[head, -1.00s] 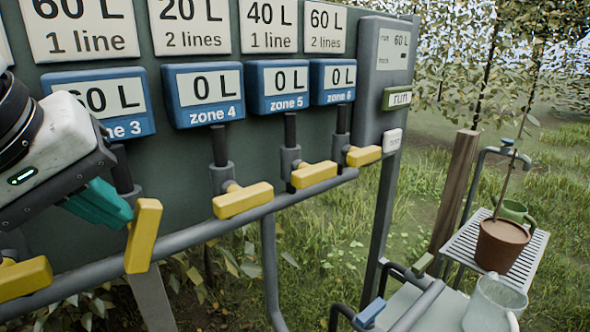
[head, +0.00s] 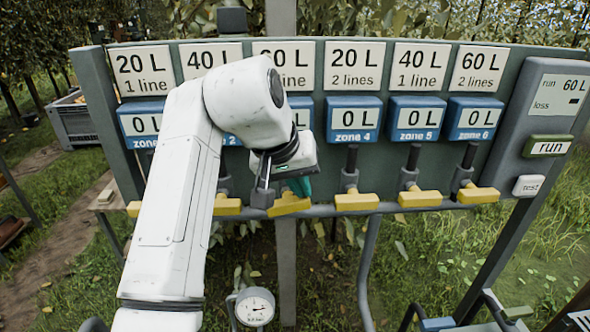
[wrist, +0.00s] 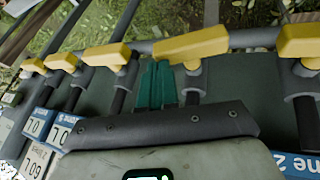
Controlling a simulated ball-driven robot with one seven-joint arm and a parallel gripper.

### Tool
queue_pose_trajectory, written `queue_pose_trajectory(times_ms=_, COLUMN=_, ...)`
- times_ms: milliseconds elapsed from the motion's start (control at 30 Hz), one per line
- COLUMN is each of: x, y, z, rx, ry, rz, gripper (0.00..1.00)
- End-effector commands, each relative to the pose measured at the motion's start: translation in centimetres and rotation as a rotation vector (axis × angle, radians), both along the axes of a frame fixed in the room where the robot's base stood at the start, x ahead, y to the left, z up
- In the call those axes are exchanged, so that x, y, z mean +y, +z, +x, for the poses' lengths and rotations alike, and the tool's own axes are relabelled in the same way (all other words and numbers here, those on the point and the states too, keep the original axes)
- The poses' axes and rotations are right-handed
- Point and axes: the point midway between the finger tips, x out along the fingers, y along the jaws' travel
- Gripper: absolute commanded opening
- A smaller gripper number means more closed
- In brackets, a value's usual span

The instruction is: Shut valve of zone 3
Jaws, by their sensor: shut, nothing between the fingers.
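The zone 3 valve has a yellow handle (head: 289,204), nearly crosswise and slightly tilted compared with the level zone 4 handle (head: 356,201). It also shows in the wrist view (wrist: 192,45), tilted there too. My gripper (head: 300,187) is just above this handle, its teal fingers shut and empty. In the wrist view the fingers (wrist: 155,84) end close beside the handle; I cannot tell whether they touch it. The zone 3 display (head: 302,115) is mostly hidden behind my arm, so its reading cannot be seen.
The zone 5 handle (head: 420,198) and zone 6 handle (head: 478,195) lie crosswise to the right. The zone 2 handle (head: 227,206) is close on the left. A run button (head: 549,147) and a test button (head: 528,186) are at the far right. A gauge (head: 255,306) stands below.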

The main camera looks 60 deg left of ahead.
Motion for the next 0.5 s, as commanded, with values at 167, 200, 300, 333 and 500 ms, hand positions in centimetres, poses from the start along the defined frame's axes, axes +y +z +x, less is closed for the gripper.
queue_pose_trajectory(times_ms=167, x=-0.4, y=-0.1, z=0.9, rx=-0.001, ry=-0.002, rz=-0.003, gripper=0.00)
queue_pose_trajectory(times_ms=200, x=-0.5, y=-0.3, z=1.0, rx=-0.001, ry=-0.003, rz=-0.002, gripper=0.00)
queue_pose_trajectory(times_ms=300, x=-0.6, y=-0.5, z=1.3, rx=-0.001, ry=-0.002, rz=-0.003, gripper=0.00)
queue_pose_trajectory(times_ms=333, x=-0.6, y=-0.6, z=1.4, rx=-0.001, ry=-0.001, rz=-0.002, gripper=0.00)
queue_pose_trajectory(times_ms=500, x=-0.8, y=-1.0, z=1.8, rx=0.046, ry=-0.004, rz=0.018, gripper=0.00)
